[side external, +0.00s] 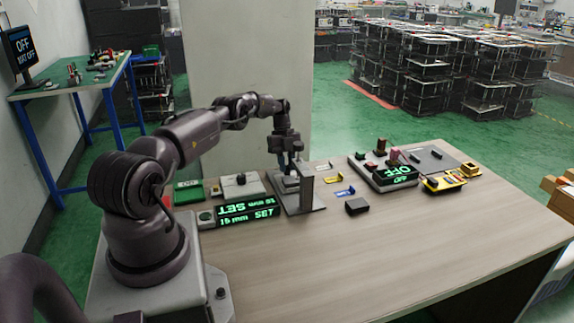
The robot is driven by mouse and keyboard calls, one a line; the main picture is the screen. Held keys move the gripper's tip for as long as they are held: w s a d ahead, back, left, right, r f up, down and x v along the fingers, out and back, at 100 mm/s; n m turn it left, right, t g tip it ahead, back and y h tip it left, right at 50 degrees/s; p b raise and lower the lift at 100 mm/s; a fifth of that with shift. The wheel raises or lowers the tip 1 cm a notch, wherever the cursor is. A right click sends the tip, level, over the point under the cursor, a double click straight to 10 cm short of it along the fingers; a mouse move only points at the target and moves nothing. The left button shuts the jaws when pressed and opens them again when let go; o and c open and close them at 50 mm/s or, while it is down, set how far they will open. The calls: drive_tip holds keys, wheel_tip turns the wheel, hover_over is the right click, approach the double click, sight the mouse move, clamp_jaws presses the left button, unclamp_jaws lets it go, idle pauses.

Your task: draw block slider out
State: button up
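A grey metal fixture (307,188) with an upright plate and a flat base stands near the middle of the table. My gripper (290,172) points down at this fixture, just left of its upright plate. The fingers are small and partly merge with the fixture, so I cannot tell whether they are open or touch it. Which part is the block slider is not clear at this size. A green-lit display (247,210) beside the fixture shows upside-down text with "SET" and millimetre values.
A light box with a dark knob (240,180) and a green box (188,191) stand left of the fixture. The table's front (330,260) is clear.

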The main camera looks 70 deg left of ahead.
drive_tip(key=o, duration=0.4)
drive_tip(key=shift+r, duration=0.1)
drive_tip(key=shift+v, duration=1.5)
drive_tip(key=shift+r, duration=3.45)
